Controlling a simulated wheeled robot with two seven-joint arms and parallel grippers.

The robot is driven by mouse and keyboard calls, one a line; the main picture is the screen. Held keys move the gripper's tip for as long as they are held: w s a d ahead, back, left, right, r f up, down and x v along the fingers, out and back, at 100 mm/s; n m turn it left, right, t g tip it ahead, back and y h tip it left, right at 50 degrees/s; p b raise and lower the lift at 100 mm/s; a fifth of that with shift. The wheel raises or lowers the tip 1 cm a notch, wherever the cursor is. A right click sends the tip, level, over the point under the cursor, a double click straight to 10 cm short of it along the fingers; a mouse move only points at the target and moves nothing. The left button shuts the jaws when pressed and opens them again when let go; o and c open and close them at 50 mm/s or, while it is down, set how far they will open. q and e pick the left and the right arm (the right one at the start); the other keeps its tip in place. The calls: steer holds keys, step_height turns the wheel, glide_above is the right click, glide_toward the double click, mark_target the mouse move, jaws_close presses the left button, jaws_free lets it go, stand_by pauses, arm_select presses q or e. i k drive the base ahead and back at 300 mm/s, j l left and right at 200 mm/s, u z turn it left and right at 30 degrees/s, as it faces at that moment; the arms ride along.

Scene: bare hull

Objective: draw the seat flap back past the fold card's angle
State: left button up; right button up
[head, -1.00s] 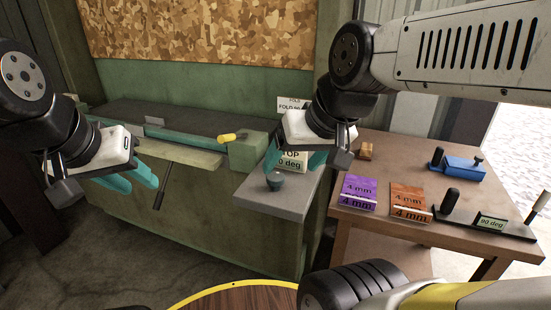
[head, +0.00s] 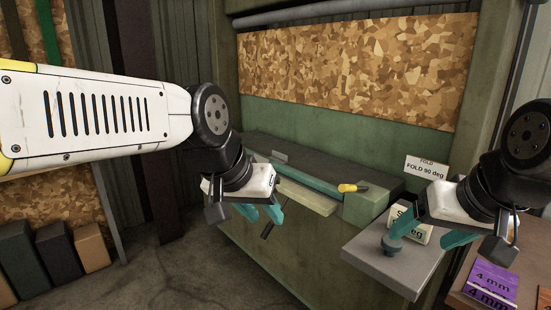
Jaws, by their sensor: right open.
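The bench-like folding machine has a pale green front flap (head: 308,196), likely the seat flap, lying along its front edge below a teal strip. The fold card (head: 427,168) reads "FOLD 90 deg" and stands upright behind the machine's right end. My left gripper (head: 269,218) is open and empty at the flap's left part; contact cannot be told.
A yellow handle (head: 352,188) sits on the green block (head: 365,207) at the machine's right end. The grey side shelf (head: 385,268) juts out in front. A wooden table with a purple "4 mm" card (head: 492,280) is at lower right.

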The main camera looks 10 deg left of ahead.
mark_target(259, 160)
steer(key=z, duration=0.65)
steer(key=u, duration=1.3)
steer(key=i+j+z, duration=0.35)
steer(key=i, duration=0.2)
steer(key=i+j+z, duration=0.4)
steer(key=j, duration=0.25)
steer(key=i+j+z, duration=0.35)
steer(key=j, duration=0.35)
steer(key=i+l, duration=0.05)
steer(key=i, duration=0.05)
